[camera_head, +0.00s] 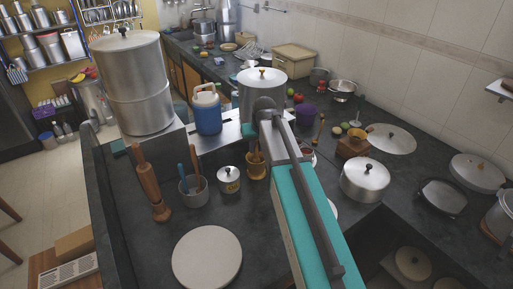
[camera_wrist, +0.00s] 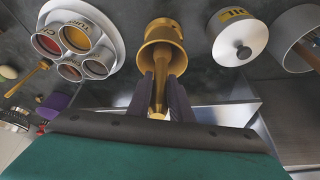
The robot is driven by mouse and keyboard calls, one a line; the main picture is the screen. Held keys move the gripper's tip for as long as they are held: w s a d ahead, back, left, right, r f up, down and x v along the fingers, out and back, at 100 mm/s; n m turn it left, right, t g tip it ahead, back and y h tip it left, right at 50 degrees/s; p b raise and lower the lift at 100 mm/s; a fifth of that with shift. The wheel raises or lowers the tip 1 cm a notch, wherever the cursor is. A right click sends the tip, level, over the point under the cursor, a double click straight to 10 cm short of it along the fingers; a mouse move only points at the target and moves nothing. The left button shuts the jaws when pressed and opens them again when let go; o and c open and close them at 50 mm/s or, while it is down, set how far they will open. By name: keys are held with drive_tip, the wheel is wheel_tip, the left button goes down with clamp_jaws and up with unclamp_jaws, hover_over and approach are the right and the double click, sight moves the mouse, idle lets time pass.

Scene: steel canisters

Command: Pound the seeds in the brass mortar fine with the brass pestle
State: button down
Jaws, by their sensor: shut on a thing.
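The brass mortar (camera_head: 257,172) stands upright on the dark counter near the middle of the head view, just left of my arm. It also shows at the top centre of the wrist view (camera_wrist: 168,33). The brass pestle (camera_wrist: 159,88) has its lower end inside the mortar and its knobbed end toward my wrist. My gripper (camera_wrist: 160,85) is shut on the pestle, with a dark finger on each side of its shaft. In the head view my arm hides part of the gripper. The seeds inside the mortar cannot be seen.
A lidded tin (camera_head: 228,181) and a utensil pot (camera_head: 193,190) stand left of the mortar. A wooden rolling pin (camera_head: 148,181) stands further left, a round board (camera_head: 207,257) in front. A round spice tray (camera_wrist: 57,11) is near the mortar. A lidded pot (camera_head: 365,181) stands right.

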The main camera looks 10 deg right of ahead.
drive_tip(key=shift+f, duration=0.1)
idle(0.3)
drive_tip(key=shift+f+b, duration=0.5)
drive_tip(key=shift+f, duration=0.6)
drive_tip(key=shift+r+p, duration=0.7)
drive_tip(key=shift+r, duration=0.55)
drive_tip(key=shift+f, duration=0.2)
drive_tip(key=shift+f+b, duration=0.65)
drive_tip(key=shift+f, duration=0.5)
drive_tip(key=shift+r, duration=0.1)
drive_tip(key=shift+r, duration=0.1)
drive_tip(key=shift+r+p, duration=0.8)
drive_tip(key=shift+r, duration=0.35)
